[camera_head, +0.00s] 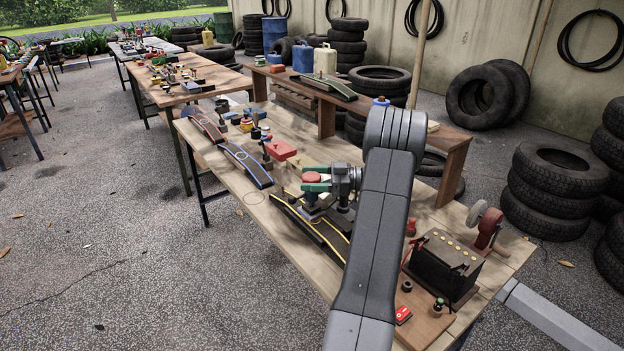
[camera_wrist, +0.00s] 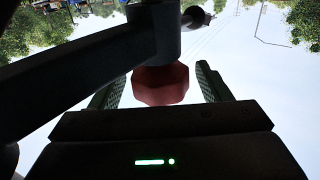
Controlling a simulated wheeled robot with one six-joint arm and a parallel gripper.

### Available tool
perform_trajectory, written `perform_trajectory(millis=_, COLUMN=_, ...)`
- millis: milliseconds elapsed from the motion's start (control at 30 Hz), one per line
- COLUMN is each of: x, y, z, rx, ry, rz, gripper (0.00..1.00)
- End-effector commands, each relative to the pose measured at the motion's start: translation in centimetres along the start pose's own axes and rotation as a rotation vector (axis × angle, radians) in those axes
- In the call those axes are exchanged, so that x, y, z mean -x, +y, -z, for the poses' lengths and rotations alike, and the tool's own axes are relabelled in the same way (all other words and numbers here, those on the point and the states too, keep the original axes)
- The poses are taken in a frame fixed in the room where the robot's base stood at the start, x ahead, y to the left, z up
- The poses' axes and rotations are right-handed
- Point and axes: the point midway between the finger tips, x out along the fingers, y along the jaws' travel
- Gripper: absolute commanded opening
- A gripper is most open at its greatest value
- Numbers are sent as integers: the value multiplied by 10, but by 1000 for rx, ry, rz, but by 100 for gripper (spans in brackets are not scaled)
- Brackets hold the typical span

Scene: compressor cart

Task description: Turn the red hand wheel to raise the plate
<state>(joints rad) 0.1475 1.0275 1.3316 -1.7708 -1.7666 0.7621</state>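The red hand wheel (camera_head: 312,177) shows in the head view near the middle of the wooden bench, on a small dark stand (camera_head: 312,207). My gripper (camera_head: 314,180) is at the wheel, with its green fingers on either side. In the wrist view the faceted red wheel (camera_wrist: 160,84) lies between the two finger pads of my gripper (camera_wrist: 160,88). A narrow strip of light shows on each side, so the fingers look open around it. A dark grey cylinder (camera_wrist: 167,28) adjoins the wheel there. I cannot clearly single out the plate.
A yellow-edged dark strip (camera_head: 325,240) lies beside the stand, and a blue-edged one (camera_head: 246,165) farther left. A red block (camera_head: 281,149) is behind. A black battery (camera_head: 444,264) and a red switch (camera_head: 403,314) are at right. The bench's front edge is near the stand.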

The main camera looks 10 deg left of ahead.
Motion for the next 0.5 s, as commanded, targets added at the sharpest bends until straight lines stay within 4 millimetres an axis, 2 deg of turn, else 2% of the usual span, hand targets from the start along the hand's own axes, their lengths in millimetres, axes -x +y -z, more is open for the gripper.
perform_trajectory(millis=267, x=7, y=0, z=-1, rx=0, ry=0, rz=-3, gripper=71)
perform_trajectory(millis=367, x=21, y=0, z=-2, rx=0, ry=-1, rz=-3, gripper=71)
perform_trajectory(millis=500, x=53, y=0, z=-2, rx=0, ry=-1, rz=-5, gripper=71)
